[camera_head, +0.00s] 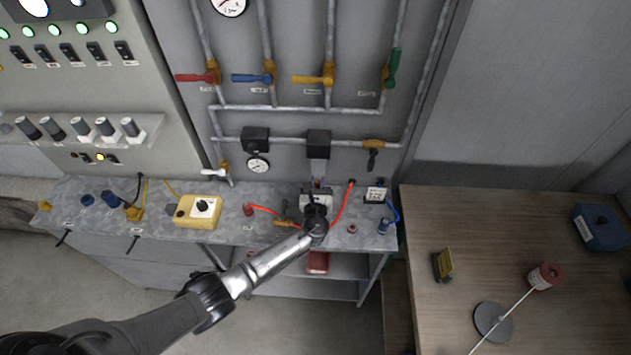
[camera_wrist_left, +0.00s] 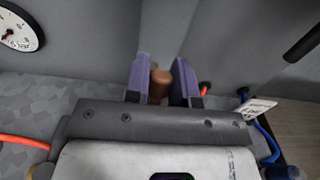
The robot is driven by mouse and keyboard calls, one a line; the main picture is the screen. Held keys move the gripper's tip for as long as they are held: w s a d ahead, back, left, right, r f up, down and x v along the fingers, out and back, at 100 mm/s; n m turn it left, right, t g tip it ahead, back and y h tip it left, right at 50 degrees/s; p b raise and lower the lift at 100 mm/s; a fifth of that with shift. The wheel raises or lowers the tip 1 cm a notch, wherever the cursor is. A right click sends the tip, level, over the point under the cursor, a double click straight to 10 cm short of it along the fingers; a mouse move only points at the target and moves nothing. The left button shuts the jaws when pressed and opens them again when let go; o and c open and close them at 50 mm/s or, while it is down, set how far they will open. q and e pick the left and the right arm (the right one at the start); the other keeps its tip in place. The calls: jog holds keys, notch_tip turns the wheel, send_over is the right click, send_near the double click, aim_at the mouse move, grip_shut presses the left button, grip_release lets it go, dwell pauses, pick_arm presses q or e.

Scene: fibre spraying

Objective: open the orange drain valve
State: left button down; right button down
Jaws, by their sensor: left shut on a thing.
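My left gripper (camera_head: 319,176) reaches over the bench to the pipe panel, just below a dark box on the lower pipe. In the left wrist view its two purple-grey fingers (camera_wrist_left: 162,82) are shut on a small orange-brown rounded piece (camera_wrist_left: 160,86), which looks like the handle of the orange drain valve. In the head view the gripper hides this piece, so I cannot tell how far the valve is turned. An orange fitting (camera_head: 287,222) lies on the bench just left of the gripper. My right gripper is not in view.
Red (camera_head: 194,78), blue (camera_head: 252,78), yellow (camera_head: 312,79) and green (camera_head: 393,66) valve handles sit higher on the panel. A red hose (camera_head: 343,207) runs close to the gripper. A yellow box (camera_head: 199,211) stands left on the bench; a wooden table (camera_head: 425,218) is at right.

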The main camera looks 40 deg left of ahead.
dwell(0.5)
pick_arm(q)
jog(key=c, duration=1)
grip_release()
jog(key=shift+d, duration=0.1)
jog(key=shift+o, duration=0.2)
jog(key=shift+s+d, duration=0.1)
jog(key=shift+s, duration=0.05)
jog(key=v, duration=1.3)
jog(key=shift+s, duration=0.2)
jog(key=shift+d, duration=0.1)
